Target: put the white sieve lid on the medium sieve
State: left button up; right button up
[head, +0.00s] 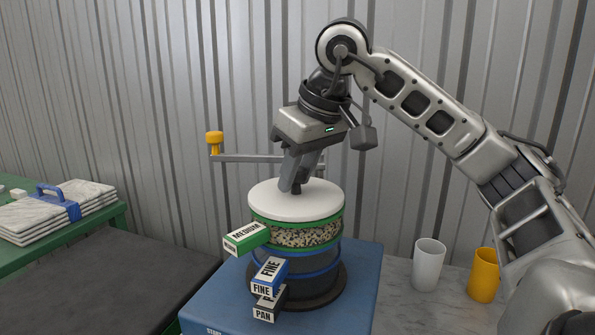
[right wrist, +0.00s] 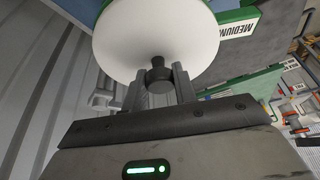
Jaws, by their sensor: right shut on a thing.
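The white sieve lid (head: 296,199) lies level over the top of the green-rimmed medium sieve (head: 305,236). I cannot tell whether it is fully seated. The medium sieve holds speckled grains and has a green MEDIUM tag. It sits on the blue-rimmed fine sieve (head: 318,268). My right gripper (head: 297,188) is above the lid, shut on the dark knob at its centre. In the right wrist view the fingers (right wrist: 160,82) close on both sides of the knob, with the white lid (right wrist: 155,35) beyond. My left gripper is not in view.
The stack stands on a blue base (head: 357,290) with a crank arm and yellow knob (head: 214,140) behind. A white cup (head: 428,263) and a yellow cup (head: 484,275) stand at right. Strapped grey sheets (head: 45,215) lie on a green bench at left.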

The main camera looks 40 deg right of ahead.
jog(key=o, duration=1)
jog(key=shift+f, duration=0.15)
jog(key=shift+o, duration=0.2)
jog(key=shift+r+p, duration=0.3)
jog(key=shift+r, duration=0.05)
jog(key=shift+s+r, duration=0.15)
jog(key=shift+r, duration=0.2)
pick_arm(q)
jog(key=p, duration=0.2)
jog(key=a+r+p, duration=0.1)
jog(key=p, duration=0.1)
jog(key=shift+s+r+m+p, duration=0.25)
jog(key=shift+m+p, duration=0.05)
pick_arm(e)
jog(key=v, duration=1.1)
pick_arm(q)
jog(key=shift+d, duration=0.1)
